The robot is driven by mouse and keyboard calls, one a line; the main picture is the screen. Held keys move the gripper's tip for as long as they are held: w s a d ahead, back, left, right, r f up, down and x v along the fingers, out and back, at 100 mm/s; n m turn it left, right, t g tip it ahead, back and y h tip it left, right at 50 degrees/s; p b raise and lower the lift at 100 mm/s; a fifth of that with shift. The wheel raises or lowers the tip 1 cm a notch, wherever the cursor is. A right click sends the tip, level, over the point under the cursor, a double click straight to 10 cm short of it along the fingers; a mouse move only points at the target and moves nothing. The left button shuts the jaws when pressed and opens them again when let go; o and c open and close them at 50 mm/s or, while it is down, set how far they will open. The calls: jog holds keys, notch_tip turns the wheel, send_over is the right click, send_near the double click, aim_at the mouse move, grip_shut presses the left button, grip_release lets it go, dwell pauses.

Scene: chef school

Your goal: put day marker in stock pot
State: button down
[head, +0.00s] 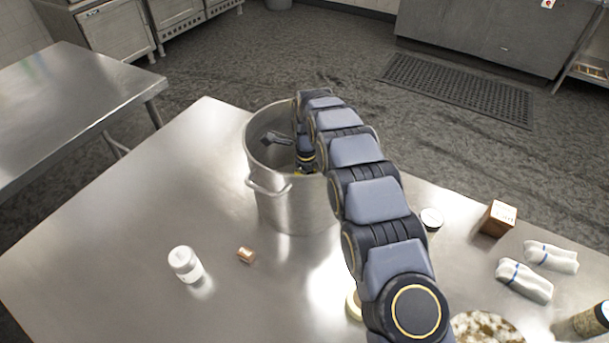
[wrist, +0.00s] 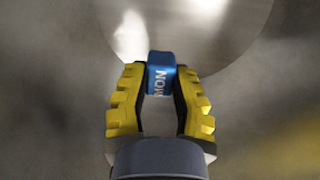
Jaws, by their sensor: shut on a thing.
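The day marker (wrist: 160,75) is a small blue block with "MON" in pale letters. It sits between the yellow fingertips of my gripper (wrist: 158,82), which is shut on it. The stock pot (head: 292,205) is a large steel pot with side handles on the table. The marker cannot be made out in the head view. The wrist view shows a blurred round metal surface beyond the marker; its distance is unclear.
On the steel table (head: 120,255), a white bottle (head: 185,264) and a small brown block (head: 246,255) stand left of my arm. On the right are a white-lidded jar (head: 431,219), a brown box (head: 498,218), folded cloths (head: 525,281) and a food-filled dish (head: 485,328). The table's left part is clear.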

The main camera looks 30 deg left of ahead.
notch_tip(320, 180, down, 8)
jog(key=shift+r, duration=0.2)
jog(key=c, duration=1)
grip_release()
jog(key=shift+f, duration=0.1)
jog(key=shift+o, duration=0.2)
notch_tip(320, 180, up, 12)
jog(key=shift+r, duration=0.15)
